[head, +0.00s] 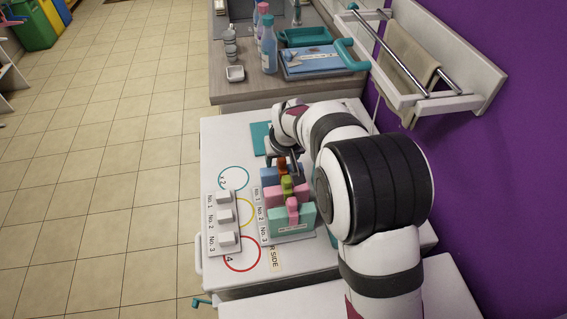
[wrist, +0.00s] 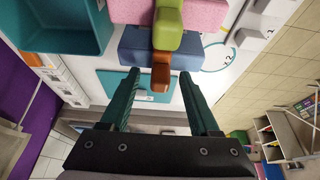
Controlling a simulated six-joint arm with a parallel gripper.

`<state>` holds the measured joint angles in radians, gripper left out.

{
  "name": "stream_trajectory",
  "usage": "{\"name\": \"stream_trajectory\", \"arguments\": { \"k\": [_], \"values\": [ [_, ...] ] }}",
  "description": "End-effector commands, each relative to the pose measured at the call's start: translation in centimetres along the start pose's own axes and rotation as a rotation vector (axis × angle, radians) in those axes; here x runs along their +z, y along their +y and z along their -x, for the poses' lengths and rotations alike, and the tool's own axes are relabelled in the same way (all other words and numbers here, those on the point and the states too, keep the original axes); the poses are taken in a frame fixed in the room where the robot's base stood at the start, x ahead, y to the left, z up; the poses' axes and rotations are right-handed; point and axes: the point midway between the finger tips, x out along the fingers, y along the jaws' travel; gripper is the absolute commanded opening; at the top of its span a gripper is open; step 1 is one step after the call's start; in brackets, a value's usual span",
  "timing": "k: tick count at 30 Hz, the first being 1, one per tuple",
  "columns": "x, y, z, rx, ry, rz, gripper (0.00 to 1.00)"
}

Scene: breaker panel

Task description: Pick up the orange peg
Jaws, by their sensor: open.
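The orange peg (head: 282,164) stands at the blue block (head: 268,176), the farthest of the coloured blocks in the head view. In the wrist view the orange peg (wrist: 161,77) shows end-on against the blue block (wrist: 137,46). My gripper (wrist: 160,74) is open, with one dark green finger on each side of the peg's near end. A gap shows between the peg and each finger, so the peg is not held. In the head view my gripper (head: 289,160) is close by the peg and partly hidden by my arm.
The green peg (head: 287,186) on the pink block (head: 272,194) stands right beside the blue block. A pink peg (head: 293,211) is on the green block (head: 283,221). White switches (head: 226,217) and coloured rings (head: 234,178) lie left. A teal bin (wrist: 62,28) is near my fingers.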

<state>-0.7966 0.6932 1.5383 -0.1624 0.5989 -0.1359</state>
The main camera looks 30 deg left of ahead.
Motion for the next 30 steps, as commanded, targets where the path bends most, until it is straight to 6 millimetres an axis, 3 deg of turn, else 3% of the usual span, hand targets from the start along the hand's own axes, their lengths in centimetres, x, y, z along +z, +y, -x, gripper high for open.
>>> {"name": "stream_trajectory", "arguments": {
  "k": [3, 13, 25, 30],
  "values": [
    [0.0, 0.0, 0.1, 0.0, 0.0, 0.0, 0.61],
    [0.0, 0.0, 0.1, 0.0, 0.0, -0.001, 0.01],
    [-0.1, 0.0, 0.3, 0.0, 0.0, -0.001, 0.0],
    [-1.0, 0.0, 2.3, 0.0, 0.003, -0.002, 0.0]
  ]
}}
